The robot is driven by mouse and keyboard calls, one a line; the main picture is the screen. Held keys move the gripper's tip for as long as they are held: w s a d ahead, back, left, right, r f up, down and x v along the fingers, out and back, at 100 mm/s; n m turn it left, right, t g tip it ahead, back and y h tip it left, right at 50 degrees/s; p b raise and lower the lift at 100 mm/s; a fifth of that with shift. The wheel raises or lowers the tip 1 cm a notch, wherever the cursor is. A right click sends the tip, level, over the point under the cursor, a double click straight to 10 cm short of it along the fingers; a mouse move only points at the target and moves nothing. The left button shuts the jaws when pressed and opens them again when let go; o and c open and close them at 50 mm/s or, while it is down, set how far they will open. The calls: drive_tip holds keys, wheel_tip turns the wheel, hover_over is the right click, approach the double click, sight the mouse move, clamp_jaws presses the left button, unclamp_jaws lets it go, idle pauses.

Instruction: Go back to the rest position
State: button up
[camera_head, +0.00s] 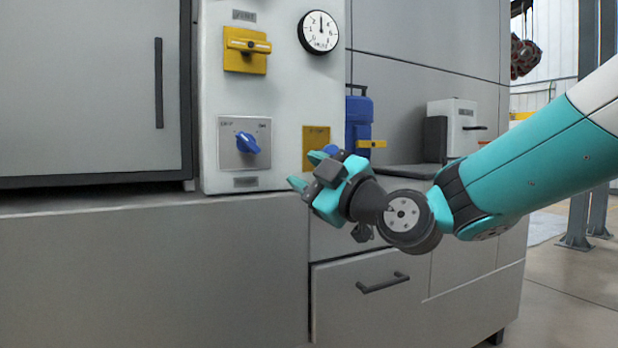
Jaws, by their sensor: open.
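My gripper (303,172) is in the middle of the head view, with teal fingers pointing left. It is open, and I see nothing between its fingers. It is in front of the grey cabinet, at the lower right of the white control panel (285,110). In the picture, the blue rotary knob (248,142) on its silver plate is left of my fingertips, with a visible gap. My arm reaches in from the right edge, bent at the wrist.
A yellow switch (246,50) and a round gauge (319,32) sit on the panel. A blue container (359,120) and a white box (452,125) stand behind my arm. A drawer handle (383,283) juts out below. Open floor (565,285) lies at right.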

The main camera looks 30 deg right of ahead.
idle(0.4)
drive_tip(key=s+a+f+m+g+y+p, duration=0.2)
drive_tip(key=s+a+f+g+p, duration=0.3)
drive_tip(key=s+a+f+g, duration=0.45)
drive_tip(key=s+f+m+g+h+p, duration=0.35)
drive_tip(key=s+g+p, duration=0.25)
drive_tip(key=s+g, duration=0.65)
wheel_tip(320, 180, up, 37)
drive_tip(key=t+p, duration=0.2)
drive_tip(key=p, duration=3.3)
drive_tip(key=shift+s+a, duration=0.2)
drive_tip(key=shift+s, duration=0.25)
drive_tip(key=shift+f+m+h, duration=0.1)
drive_tip(key=shift+m+h, duration=0.15)
